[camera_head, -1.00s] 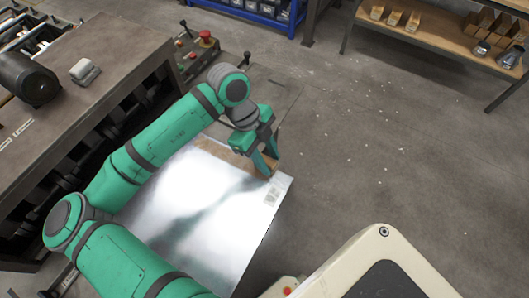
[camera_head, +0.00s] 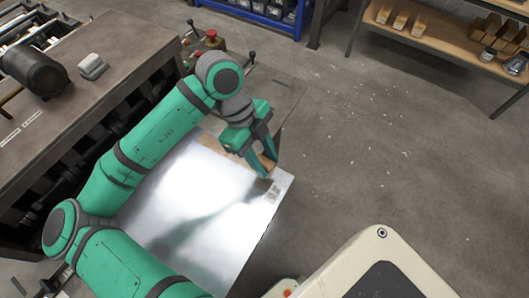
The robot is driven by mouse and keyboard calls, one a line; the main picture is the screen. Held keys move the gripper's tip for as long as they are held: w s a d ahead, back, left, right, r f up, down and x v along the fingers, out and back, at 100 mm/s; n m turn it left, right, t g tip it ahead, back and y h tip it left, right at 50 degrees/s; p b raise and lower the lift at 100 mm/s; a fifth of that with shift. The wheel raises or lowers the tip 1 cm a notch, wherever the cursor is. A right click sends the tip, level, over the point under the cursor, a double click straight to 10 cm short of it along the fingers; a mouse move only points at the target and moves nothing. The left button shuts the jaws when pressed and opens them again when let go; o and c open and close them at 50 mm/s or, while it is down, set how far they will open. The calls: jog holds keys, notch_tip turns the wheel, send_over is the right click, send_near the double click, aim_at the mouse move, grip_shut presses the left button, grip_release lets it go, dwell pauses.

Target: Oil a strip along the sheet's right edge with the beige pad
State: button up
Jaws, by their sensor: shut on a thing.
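The metal sheet (camera_head: 215,225) lies flat, bright and reflective, below my arm. A small pale label or mark (camera_head: 272,192) shows near its right corner. My gripper (camera_head: 265,171) is over the sheet's far right part, close to the right edge, with its fingers pointing down. It is shut on the beige pad (camera_head: 269,163), which shows as a small tan piece between and beside the fingers. I cannot tell whether the pad touches the sheet. A brown strip (camera_head: 212,143) lies along the sheet's far edge, partly hidden by my arm.
A workbench (camera_head: 95,70) with a dark cylinder (camera_head: 34,70) and a grey-white block (camera_head: 93,66) stands at left. A control box with a red button (camera_head: 211,36) is behind my arm. The floor right of the sheet is clear.

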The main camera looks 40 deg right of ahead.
jog(key=shift+r, duration=1.25)
